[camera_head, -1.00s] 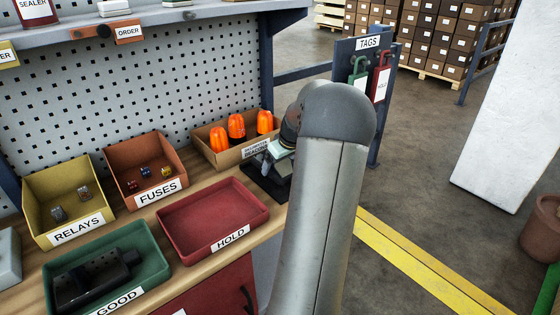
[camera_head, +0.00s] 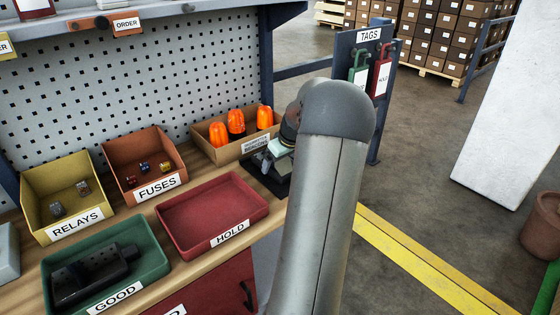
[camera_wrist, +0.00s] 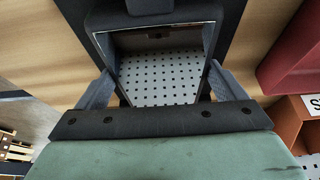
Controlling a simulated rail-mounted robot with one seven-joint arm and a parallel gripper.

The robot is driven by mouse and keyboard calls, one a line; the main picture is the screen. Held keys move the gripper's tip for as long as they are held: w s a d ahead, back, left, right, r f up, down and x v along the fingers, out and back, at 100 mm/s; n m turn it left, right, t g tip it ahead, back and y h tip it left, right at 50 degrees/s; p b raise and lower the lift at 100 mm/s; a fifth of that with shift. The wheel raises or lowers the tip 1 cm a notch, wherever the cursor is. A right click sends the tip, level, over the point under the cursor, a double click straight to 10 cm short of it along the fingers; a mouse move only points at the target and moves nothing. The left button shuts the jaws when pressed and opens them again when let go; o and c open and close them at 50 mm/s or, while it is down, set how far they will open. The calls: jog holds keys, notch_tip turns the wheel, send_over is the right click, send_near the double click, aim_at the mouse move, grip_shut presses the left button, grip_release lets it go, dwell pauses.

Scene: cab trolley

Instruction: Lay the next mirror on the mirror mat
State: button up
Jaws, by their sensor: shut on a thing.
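My gripper (camera_wrist: 158,88) is shut on a mirror (camera_wrist: 160,75) with a dark housing. Its reflective face shows the dotted pegboard in the wrist view. The dark mirror mat (camera_wrist: 72,14) shows behind and beside the mirror. In the head view, the mat (camera_head: 262,184) lies at the bench's right end, under my gripper (camera_head: 276,156). My arm hides much of the mat and the held mirror there. I cannot tell whether the mirror touches the mat. Another dark mirror (camera_head: 88,274) lies in the green GOOD tray (camera_head: 160,262).
The red HOLD tray (camera_head: 210,208) is empty, left of the mat. A cardboard box (camera_head: 217,154) of orange beacons stands close behind the mat. Bins of fuses (camera_head: 137,148) and relays (camera_head: 50,190) stand at the left. A tag board (camera_head: 370,60) is at the back right.

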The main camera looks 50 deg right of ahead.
aim_at(285, 167)
jog(key=o, duration=1)
jog(key=shift+c, duration=0.2)
jog(key=shift+r, duration=0.1)
jog(key=v, duration=0.7)
jog(key=shift+s+r+b, duration=0.1)
jog(key=shift+r+b, duration=0.05)
jog(key=shift+b, duration=0.25)
jog(key=shift+a, duration=0.1)
